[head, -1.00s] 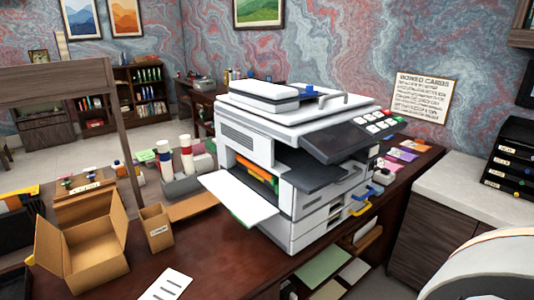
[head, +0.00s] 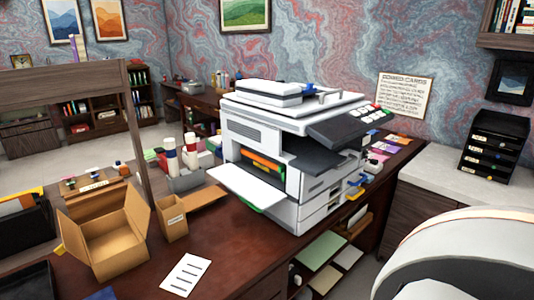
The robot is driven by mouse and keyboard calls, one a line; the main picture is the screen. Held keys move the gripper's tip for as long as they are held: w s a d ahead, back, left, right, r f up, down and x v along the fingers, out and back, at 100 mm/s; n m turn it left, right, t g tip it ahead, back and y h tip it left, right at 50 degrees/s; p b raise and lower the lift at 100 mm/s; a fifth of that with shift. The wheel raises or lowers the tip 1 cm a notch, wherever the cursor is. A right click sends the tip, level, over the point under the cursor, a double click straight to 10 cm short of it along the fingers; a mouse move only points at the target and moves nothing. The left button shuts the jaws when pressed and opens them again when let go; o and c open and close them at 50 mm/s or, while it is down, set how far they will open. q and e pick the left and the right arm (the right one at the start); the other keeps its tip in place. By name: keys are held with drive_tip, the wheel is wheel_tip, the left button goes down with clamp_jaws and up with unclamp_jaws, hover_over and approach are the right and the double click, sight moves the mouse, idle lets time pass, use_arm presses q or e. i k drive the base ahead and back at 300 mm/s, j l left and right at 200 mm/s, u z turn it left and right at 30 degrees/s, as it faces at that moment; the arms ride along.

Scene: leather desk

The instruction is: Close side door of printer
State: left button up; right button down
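The white printer (head: 262,137) stands on the dark brown desk (head: 225,255). Its side door (head: 238,188) hangs open on the left side, a flat white panel tilted slightly down and out over the desk. Orange and dark parts show in the opening above the door. A green piece shows at the door's lower outer edge. Neither of my grippers is in view. A large white rounded part of my own body fills the lower right corner.
An open cardboard box (head: 108,232) and a small cardboard holder (head: 173,217) stand left of the door. A white paper (head: 186,274) lies in front. Bare desk lies between paper and printer. A black tray stack (head: 494,146) stands on the right counter.

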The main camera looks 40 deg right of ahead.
sight(258, 195)
drive_tip(key=j+u, duration=0.3)
drive_tip(key=j, duration=0.15)
drive_tip(key=j+z, duration=0.1)
drive_tip(key=z, duration=0.3)
drive_tip(key=i+j+z, duration=0.15)
drive_tip(key=z, duration=0.2)
drive_tip(key=j+z, duration=0.15)
drive_tip(key=z, duration=0.25)
